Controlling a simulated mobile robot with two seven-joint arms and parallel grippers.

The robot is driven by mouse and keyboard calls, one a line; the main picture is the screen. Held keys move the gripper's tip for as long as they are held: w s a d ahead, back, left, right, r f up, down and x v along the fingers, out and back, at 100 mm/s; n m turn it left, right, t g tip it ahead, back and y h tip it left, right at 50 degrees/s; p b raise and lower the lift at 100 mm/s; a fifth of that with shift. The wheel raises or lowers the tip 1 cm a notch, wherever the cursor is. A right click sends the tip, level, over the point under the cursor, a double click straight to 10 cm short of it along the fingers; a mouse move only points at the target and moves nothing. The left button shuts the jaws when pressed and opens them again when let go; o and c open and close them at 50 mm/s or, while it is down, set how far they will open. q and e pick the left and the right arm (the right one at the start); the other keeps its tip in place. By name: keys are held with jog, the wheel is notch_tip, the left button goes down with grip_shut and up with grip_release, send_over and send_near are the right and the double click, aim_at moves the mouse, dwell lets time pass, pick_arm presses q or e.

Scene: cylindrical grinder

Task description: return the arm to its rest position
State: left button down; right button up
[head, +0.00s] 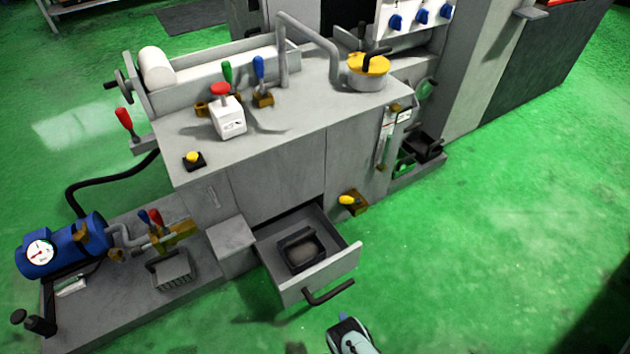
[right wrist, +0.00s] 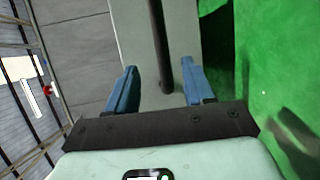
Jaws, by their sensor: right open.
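My right gripper (head: 343,319) is at the bottom of the head view, just in front of the open drawer (head: 345,262) and its dark handle (head: 329,293). In the right wrist view its two blue fingers (right wrist: 158,85) are spread apart with nothing held. A dark bar, which looks like the drawer handle (right wrist: 157,40), shows beyond and between the fingers; I cannot tell how far off it is. My left gripper is not in either view.
The drawer sticks out of the grey grinder (head: 280,165) with a dark tray (head: 283,244) inside. A yellow-handled valve (head: 350,201) is right of the drawer. A blue tank (head: 65,245) stands at the left on a low base. Green floor (head: 480,270) is clear at the right.

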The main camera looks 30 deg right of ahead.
jog(key=shift+d, duration=0.1)
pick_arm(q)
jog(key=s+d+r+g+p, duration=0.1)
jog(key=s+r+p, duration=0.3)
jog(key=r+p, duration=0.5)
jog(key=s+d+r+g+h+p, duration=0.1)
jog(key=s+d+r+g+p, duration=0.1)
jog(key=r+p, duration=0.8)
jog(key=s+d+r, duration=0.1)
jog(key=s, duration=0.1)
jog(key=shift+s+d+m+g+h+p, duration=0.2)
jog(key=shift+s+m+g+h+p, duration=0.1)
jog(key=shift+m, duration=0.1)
pick_arm(e)
jog(key=s+a+r+m+g+y, duration=0.3)
jog(key=s+a+r+m+g, duration=0.1)
jog(key=r, duration=0.7)
jog(key=s+a+r+m+g+y, duration=0.2)
jog(key=s+a+r+m+g, duration=0.3)
jog(key=r+m, duration=0.3)
jog(key=s+a+r+m+g+y, duration=0.3)
jog(key=s+r+m+g, duration=0.3)
jog(key=r, duration=1)
jog(key=shift+a+r+m+g+y, duration=0.15)
jog(key=shift+a+m+g+y, duration=0.15)
jog(key=shift+a+m+g, duration=0.4)
jog(key=shift+s, duration=0.2)
